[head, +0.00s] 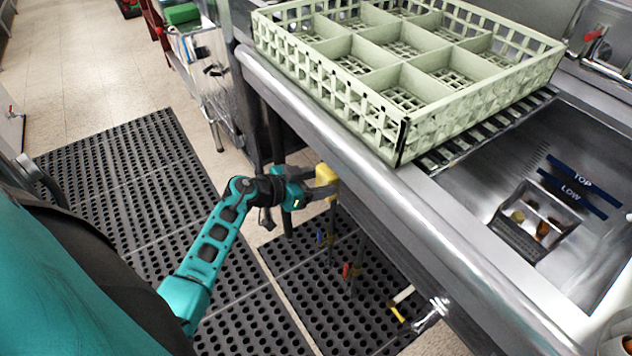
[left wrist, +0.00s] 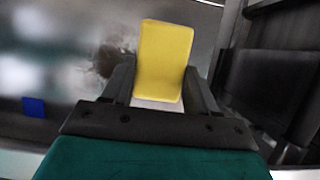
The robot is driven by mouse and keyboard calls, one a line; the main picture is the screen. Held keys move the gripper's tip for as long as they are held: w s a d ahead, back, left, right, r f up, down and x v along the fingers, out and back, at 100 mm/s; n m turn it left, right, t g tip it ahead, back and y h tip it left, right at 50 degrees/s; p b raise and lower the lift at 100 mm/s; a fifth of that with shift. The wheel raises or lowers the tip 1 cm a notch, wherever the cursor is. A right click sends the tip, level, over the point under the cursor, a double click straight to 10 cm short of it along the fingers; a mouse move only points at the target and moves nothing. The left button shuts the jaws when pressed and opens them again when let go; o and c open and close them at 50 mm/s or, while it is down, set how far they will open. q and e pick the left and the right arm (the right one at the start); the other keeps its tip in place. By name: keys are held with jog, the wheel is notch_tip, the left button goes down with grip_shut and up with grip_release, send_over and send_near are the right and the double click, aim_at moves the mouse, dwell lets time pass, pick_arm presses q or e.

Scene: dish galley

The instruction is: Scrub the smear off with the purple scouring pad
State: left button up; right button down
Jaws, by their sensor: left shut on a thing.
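My left gripper (head: 322,184) is shut on a yellow pad (head: 325,173), beside the steel counter's front and below its edge. In the left wrist view the yellow pad (left wrist: 163,60) stands up between the fingers, with a pale strip at its lower end. I see no purple on it, and no purple pad elsewhere. A brown, blurred smear (left wrist: 107,60) shows on a grey surface just left of the pad in the left wrist view. I cannot tell whether the pad touches that surface. I cannot make out the smear in the head view. My right gripper is not in view.
A pale green dish rack (head: 400,130) with empty compartments stands on the steel counter (head: 330,135). A sink (head: 590,262) on the right holds a scrap basket (head: 520,240). Pipes with valve handles (head: 347,270) run below the counter. Black rubber mats (head: 130,190) cover the floor.

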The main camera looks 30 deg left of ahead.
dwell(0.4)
pick_arm(q)
jog(key=shift+w+d, duration=0.1)
jog(key=shift+w, duration=0.15)
jog(key=shift+w+d+p, duration=0.2)
jog(key=shift+w+p, duration=0.15)
jog(key=shift+w, duration=0.25)
